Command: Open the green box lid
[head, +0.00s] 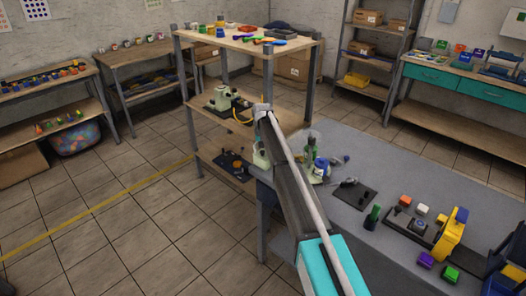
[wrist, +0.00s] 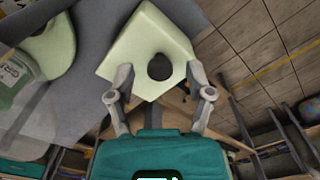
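The pale green box (wrist: 150,35) fills the upper middle of the wrist view. A round dark knob (wrist: 160,67) sits on the face of the box turned to me, probably its lid. My gripper (wrist: 159,72) is open, with one finger on each side of the knob and a visible gap on both sides. In the head view a pale green piece, likely the same box (head: 260,158), shows at the grey table's left edge, partly hidden by my arm. The lid looks closed, though its seam cannot be made out.
A green labelled bottle (wrist: 14,80) and another pale green object (wrist: 52,45) are at the left of the wrist view. The grey table (head: 340,210) holds a dark mat (head: 355,193) and a yellow device (head: 450,238). A wooden shelf (head: 235,42) stands behind; tiled floor is free at left.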

